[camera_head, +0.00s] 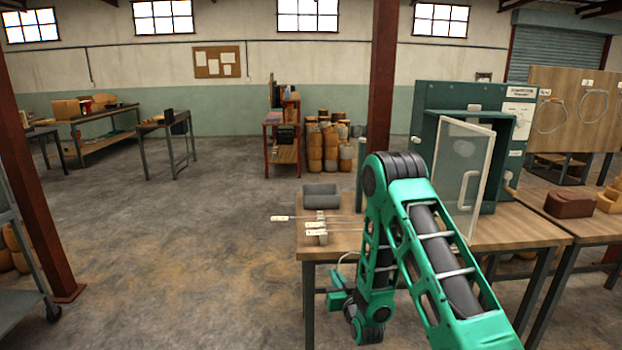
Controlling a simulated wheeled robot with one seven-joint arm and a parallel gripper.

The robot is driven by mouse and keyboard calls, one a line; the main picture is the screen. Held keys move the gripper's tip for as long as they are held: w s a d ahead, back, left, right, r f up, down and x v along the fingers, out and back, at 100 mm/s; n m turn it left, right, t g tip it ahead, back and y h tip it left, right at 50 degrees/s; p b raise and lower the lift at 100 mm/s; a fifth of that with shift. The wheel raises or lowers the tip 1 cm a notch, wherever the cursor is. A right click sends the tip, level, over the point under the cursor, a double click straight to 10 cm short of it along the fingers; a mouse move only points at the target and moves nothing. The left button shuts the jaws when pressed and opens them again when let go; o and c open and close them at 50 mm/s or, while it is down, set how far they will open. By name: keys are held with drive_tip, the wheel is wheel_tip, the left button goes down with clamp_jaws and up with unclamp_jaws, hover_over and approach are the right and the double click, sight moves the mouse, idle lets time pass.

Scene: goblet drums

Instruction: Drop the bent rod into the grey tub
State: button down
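The grey tub (321,202) sits at the back left of the wooden table. In front of it, several thin rods with pale tags lie roughly side by side, one (298,218) sticking out past the table's left edge. I cannot tell which of them is bent; their right ends run behind my arm. A small metal block (322,239) is by the front tags. My gripper (333,289) seems to hang low beside the table's front edge, below the tabletop. Its fingers are too small and dark to read. A thin curved grey line (345,256) shows just above it; I cannot tell what it is.
A green cabinet (463,100) with its glass door (462,170) swung open stands on the table (515,228) at right. My arm crosses in front of the table. A red post (381,75) rises behind. The floor at left is open.

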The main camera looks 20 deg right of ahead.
drive_tip(key=shift+w+d+r+g, duration=0.1)
drive_tip(key=shift+w+d+g, duration=0.15)
drive_tip(key=shift+w+g, duration=0.2)
drive_tip(key=shift+w+d+r+g, duration=0.1)
drive_tip(key=shift+w+d+g, duration=0.2)
drive_tip(key=shift+w, duration=0.2)
